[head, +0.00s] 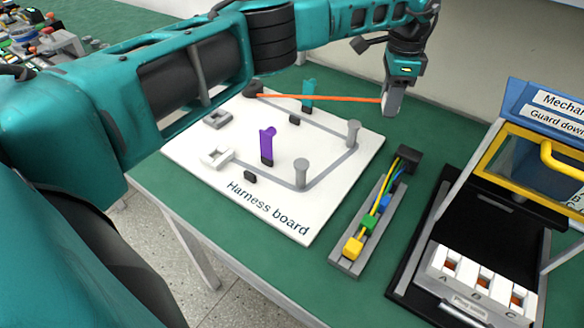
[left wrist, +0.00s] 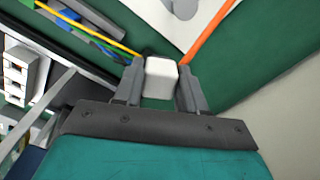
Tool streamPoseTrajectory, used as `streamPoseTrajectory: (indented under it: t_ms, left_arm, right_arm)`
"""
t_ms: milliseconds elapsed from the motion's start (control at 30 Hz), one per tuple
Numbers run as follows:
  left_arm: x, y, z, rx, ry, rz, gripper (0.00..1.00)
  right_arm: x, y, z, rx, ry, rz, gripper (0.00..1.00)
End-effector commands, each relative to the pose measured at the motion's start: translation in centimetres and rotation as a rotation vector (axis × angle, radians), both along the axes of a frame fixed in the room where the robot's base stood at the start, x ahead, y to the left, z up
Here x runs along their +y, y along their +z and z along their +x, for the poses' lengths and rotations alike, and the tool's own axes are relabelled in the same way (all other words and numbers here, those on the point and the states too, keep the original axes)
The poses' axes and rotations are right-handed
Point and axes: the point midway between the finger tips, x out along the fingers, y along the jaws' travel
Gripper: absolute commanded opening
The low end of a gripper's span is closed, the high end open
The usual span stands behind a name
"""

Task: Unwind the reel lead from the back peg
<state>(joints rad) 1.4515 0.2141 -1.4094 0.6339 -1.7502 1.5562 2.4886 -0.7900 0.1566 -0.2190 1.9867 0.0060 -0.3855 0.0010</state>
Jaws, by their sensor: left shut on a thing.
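The orange reel lead (head: 330,97) runs straight from the dark reel (head: 253,88) at the back left of the harness board to my left gripper (head: 392,102). My left gripper is shut on a white end piece (left wrist: 160,76), beyond the board's back right edge. The lead (left wrist: 208,32) also shows in the left wrist view. The back grey peg (head: 353,132) and the front grey peg (head: 301,172) stand upright. The lead passes behind the back peg, apart from it in the picture. The lead crosses near the teal clip (head: 308,90); I cannot tell if they touch. My right gripper is out of view.
The white harness board (head: 320,212) also carries a purple clip (head: 267,145) and a white holder (head: 217,157). A grey tray with coloured wires (head: 370,222) lies right of it. A yellow-framed guard fixture (head: 535,175) stands farther right. Green table is clear behind the tray.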

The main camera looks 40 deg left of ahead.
Motion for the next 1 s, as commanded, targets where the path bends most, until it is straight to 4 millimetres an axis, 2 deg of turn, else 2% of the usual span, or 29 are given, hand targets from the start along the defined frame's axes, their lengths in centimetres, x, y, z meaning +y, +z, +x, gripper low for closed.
streamPoseTrajectory:
  t_ms: [33, 300, 367, 600, 767, 1000]
  left_arm:
    - [0.2, 0.1, -0.4, 0.001, -0.002, 0.000, 0.09]
    - [0.8, 0.2, -3.3, 0.002, -0.002, 0.000, 0.09]
    - [1.0, -0.3, -4.0, 0.002, -0.001, -0.001, 0.09]
    - [1.6, -0.4, -6.8, 0.001, -0.001, -0.002, 0.09]
    - [1.7, -0.4, -7.7, 0.000, 0.001, -0.001, 0.09]
    - [1.7, -0.4, -7.7, 0.000, 0.001, -0.001, 0.09]
  right_arm:
    - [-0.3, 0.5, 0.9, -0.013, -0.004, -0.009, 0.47]
    - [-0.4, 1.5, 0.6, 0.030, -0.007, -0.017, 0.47]
    - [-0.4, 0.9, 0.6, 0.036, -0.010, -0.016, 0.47]
    - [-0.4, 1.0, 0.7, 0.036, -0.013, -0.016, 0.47]
    - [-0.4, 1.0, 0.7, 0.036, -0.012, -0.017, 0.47]
    - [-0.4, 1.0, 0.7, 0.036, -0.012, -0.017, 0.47]
